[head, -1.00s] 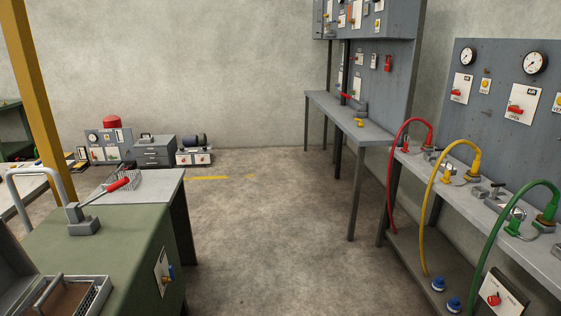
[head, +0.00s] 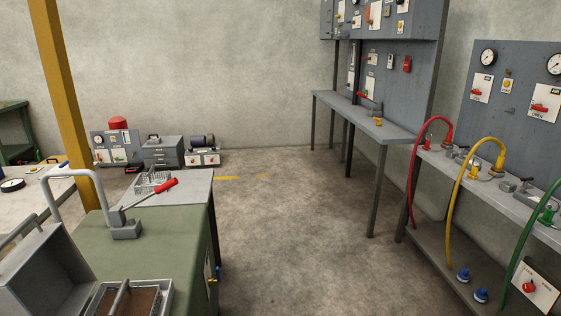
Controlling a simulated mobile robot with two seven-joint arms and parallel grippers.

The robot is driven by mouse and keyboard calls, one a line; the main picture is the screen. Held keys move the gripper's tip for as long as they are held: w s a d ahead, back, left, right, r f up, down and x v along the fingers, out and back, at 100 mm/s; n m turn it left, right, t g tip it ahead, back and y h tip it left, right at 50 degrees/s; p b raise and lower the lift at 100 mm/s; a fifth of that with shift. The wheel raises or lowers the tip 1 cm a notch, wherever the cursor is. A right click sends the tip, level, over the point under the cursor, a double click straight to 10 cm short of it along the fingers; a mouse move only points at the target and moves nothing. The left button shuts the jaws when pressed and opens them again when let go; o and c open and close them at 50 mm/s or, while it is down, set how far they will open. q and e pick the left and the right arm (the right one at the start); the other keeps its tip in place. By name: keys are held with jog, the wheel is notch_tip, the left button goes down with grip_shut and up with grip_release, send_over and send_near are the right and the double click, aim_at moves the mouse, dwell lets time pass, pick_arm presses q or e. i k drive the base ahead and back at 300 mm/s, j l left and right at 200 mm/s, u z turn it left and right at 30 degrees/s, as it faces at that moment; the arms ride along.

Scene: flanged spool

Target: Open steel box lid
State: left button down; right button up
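A grey steel box (head: 162,152) with a handle on top and drawer-like front lines stands on the floor by the back wall; its top looks shut. Nearer, a grey metal box-like piece (head: 42,268) with a bar handle is at the lower left by the green bench, partly cut off by the frame edge. I cannot tell which of them the task means, or whether the near piece is a raised lid. Neither of my grippers shows in the head view.
A hose bench (head: 478,200) runs along the right. The middle floor (head: 290,220) is clear.

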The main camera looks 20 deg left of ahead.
aim_at(47, 273)
jog(key=k+j, duration=0.1)
jog(key=j, duration=0.3)
jog(key=k+j, duration=0.1)
jog(key=j, duration=0.3)
jog(key=k+j, duration=0.15)
jog(key=j, duration=0.25)
jog(key=k+j, duration=0.1)
jog(key=j, duration=0.3)
jog(key=k+j, duration=0.1)
jog(key=j, duration=0.3)
jog(key=k+j, duration=0.1)
jog(key=j, duration=0.3)
jog(key=k+j, duration=0.1)
jog(key=j, duration=0.3)
jog(key=k+j, duration=0.15)
jog(key=j, duration=0.25)
